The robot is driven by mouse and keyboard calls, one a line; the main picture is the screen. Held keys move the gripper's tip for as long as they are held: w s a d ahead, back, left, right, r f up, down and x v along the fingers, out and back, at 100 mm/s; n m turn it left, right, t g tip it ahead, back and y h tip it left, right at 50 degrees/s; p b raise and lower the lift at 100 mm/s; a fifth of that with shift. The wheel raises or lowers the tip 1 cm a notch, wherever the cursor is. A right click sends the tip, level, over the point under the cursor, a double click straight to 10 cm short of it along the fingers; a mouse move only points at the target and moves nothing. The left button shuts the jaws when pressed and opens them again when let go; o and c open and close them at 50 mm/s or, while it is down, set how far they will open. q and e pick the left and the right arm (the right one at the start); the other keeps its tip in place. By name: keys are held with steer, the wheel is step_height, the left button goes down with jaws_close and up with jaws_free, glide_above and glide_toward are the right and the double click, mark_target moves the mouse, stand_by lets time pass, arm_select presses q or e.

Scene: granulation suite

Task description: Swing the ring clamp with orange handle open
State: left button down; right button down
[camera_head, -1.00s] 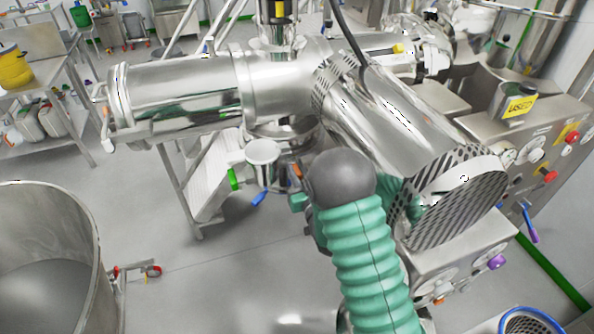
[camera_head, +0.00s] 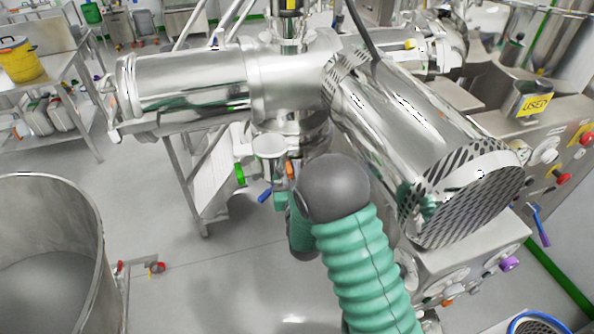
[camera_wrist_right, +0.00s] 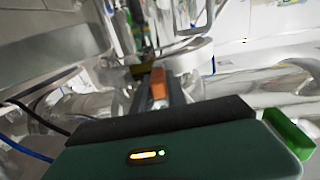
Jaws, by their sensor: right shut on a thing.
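The orange handle (camera_head: 291,170) of the ring clamp shows as a small patch beside the round steel fitting (camera_head: 270,147) under the large steel tee. My right gripper (camera_head: 287,186) is at this handle, mostly hidden behind my own forearm. In the right wrist view the orange handle (camera_wrist_right: 158,84) stands between the two dark fingers of my right gripper (camera_wrist_right: 159,96), which are shut on it. The ring of the clamp is hard to make out, and I cannot tell how far open it is. My left gripper is out of view.
A green handle (camera_head: 240,174) and a blue handle (camera_head: 265,196) sit close by on the left. The wide steel cylinder (camera_head: 420,130) with a perforated end hangs close at right.

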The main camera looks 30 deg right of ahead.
steer(key=c, duration=1.7)
jaws_free()
steer(key=o, duration=0.4)
steer(key=shift+w+d+f, duration=0.1)
steer(key=shift+w+d, duration=0.05)
steer(key=shift+w, duration=0.05)
steer(key=shift+s, duration=0.1)
steer(key=p+v, duration=0.9)
steer(key=v, duration=0.7)
steer(key=shift+s+a+p, duration=0.25)
steer(key=shift+p, duration=0.15)
steer(key=shift+w+d+f, duration=0.1)
